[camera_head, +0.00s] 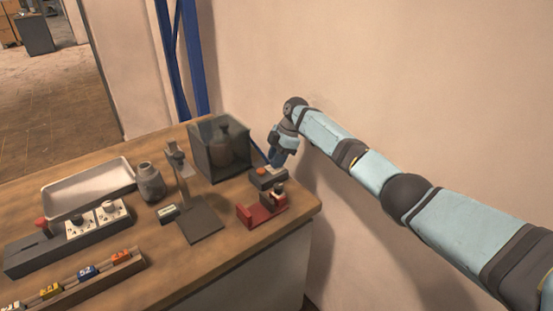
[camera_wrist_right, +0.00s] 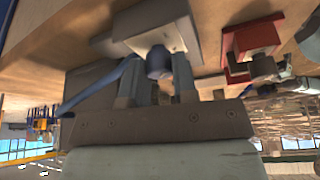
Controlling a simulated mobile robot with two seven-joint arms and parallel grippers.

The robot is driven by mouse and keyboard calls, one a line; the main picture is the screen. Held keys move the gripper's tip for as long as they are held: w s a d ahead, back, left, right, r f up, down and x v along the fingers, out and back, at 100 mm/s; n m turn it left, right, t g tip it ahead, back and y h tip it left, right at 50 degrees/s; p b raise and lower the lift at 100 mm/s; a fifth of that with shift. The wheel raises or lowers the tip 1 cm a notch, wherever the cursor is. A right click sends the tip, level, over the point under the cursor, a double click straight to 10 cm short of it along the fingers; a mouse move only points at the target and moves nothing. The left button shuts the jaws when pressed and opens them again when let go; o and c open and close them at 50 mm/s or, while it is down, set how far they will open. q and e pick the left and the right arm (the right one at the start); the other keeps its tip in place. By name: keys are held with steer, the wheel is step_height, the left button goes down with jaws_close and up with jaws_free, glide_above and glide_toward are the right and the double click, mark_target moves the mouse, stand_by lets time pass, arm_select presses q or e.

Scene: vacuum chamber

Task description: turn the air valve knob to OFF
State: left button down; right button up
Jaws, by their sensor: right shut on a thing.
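The air valve (camera_head: 266,181) is a small grey block with an orange-brown part on top, at the right end of the workbench. In the right wrist view its pale block (camera_wrist_right: 152,38) carries a dark blue-grey knob (camera_wrist_right: 158,64). A blue hose (camera_wrist_right: 100,86) runs off to the left. My right gripper (camera_head: 275,163) reaches down to the valve from behind. In the right wrist view my right gripper (camera_wrist_right: 158,76) has one finger on each side of the knob and is shut on it. The knob's markings are hidden. My left gripper is not in view.
A transparent chamber (camera_head: 208,160) with a grey jar inside stands left of the valve. A red fixture (camera_head: 250,216) sits in front of it. A stand (camera_head: 203,222), grey bottle (camera_head: 150,184), white tray (camera_head: 72,192) and switch box (camera_head: 40,256) are farther left. A wall closes the right.

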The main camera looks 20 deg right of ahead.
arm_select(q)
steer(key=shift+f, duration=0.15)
arm_select(e)
steer(key=o, duration=0.9)
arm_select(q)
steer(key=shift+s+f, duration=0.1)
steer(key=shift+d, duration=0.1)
arm_select(e)
steer(key=shift+r, duration=0.2)
arm_select(q)
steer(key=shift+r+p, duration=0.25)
steer(key=shift+p, duration=0.1)
arm_select(e)
step_height(320, 180, up, 20)
steer(key=shift+f, duration=0.25)
